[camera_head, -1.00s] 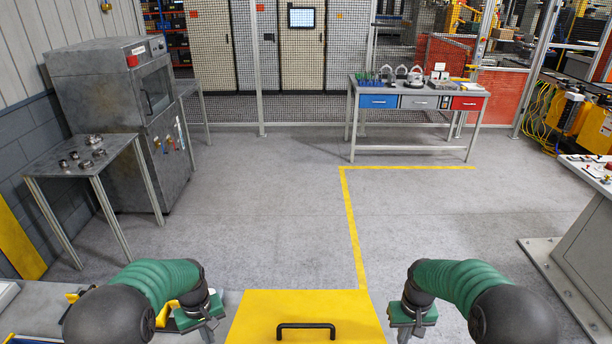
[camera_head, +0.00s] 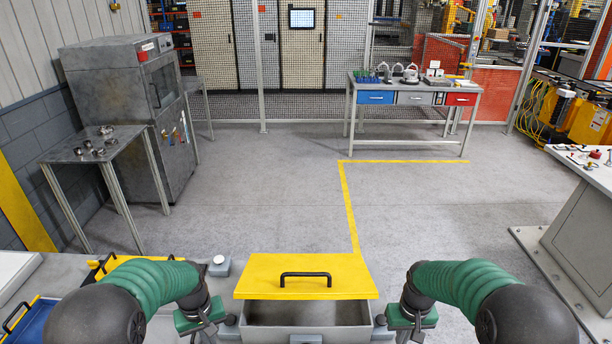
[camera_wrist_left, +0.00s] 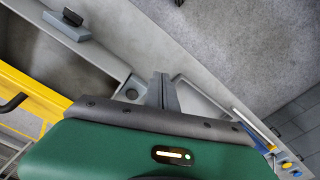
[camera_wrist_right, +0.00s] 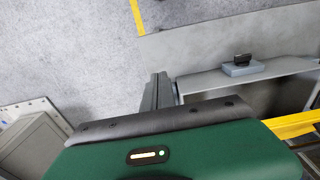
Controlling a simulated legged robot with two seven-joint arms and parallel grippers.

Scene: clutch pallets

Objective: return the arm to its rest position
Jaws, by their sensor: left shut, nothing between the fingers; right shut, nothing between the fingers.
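My left gripper (camera_head: 204,334) hangs at the lower left in the head view, left of the grey bin under the yellow lid. In the left wrist view its fingers (camera_wrist_left: 163,92) are together with nothing between them. My right gripper (camera_head: 406,334) hangs at the lower right, on the other side of the bin. In the right wrist view its fingers (camera_wrist_right: 157,92) are also together and empty. Both arms are bent in a near mirror pose, grippers pointing down.
The yellow lid (camera_head: 305,275) with a black handle is at the front centre, over the grey bin (camera_head: 308,313). A grey table (camera_head: 90,147) with metal parts stands left, a workbench (camera_head: 412,88) at the back, a white-topped stand (camera_head: 575,215) at right. The middle floor is clear.

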